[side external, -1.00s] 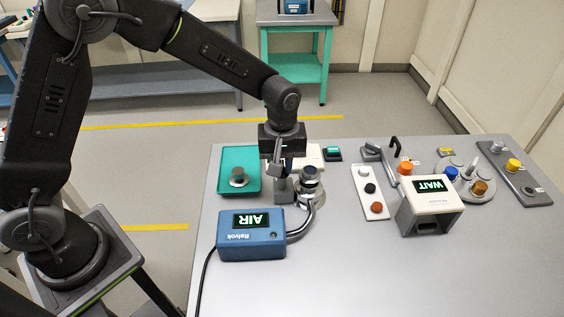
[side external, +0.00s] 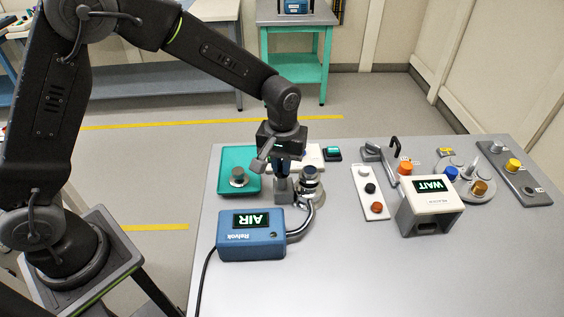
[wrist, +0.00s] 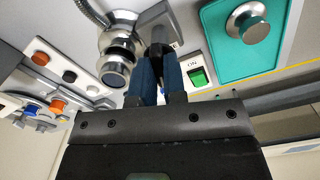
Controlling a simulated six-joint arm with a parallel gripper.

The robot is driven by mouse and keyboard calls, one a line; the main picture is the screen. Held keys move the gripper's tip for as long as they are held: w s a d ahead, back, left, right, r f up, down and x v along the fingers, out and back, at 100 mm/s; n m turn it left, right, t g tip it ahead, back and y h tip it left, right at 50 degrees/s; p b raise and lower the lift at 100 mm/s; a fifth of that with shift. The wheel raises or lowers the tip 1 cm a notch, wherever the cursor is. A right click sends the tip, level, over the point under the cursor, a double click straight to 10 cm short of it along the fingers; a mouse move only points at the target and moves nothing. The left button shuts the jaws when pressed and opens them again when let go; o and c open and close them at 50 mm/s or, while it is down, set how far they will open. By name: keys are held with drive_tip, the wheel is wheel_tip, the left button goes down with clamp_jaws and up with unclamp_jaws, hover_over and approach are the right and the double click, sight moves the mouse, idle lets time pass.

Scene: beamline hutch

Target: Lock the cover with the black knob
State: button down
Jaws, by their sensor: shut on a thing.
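My gripper (side external: 283,172) points down at a grey block (side external: 284,190) beside the metal cylinder (side external: 310,188). In the wrist view, my two blue fingers (wrist: 159,62) are closed on a dark piece, which I take for the black knob (wrist: 160,38); the fingers partly hide it. The cylinder with a round dark-faced cap (wrist: 115,72) stands just left of the fingers in that view, apart from them. I cannot make out clearly which part is the cover, or whether it is locked.
A blue box (side external: 252,245) reading AIR is in front, with a hose to the cylinder. A teal tray (side external: 254,160) holds a metal knobbed piece (side external: 239,177). A button strip (side external: 363,171) and a WAIT box (side external: 432,207) stand right. The front right table is clear.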

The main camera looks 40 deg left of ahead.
drive_tip(key=m, duration=0.6)
drive_tip(key=shift+m, duration=0.3)
drive_tip(key=m, duration=0.6)
drive_tip(key=shift+m, duration=0.4)
drive_tip(key=c, duration=1.2)
unclamp_jaws()
wheel_tip(320, 180, up, 14)
drive_tip(key=shift+f, duration=0.1)
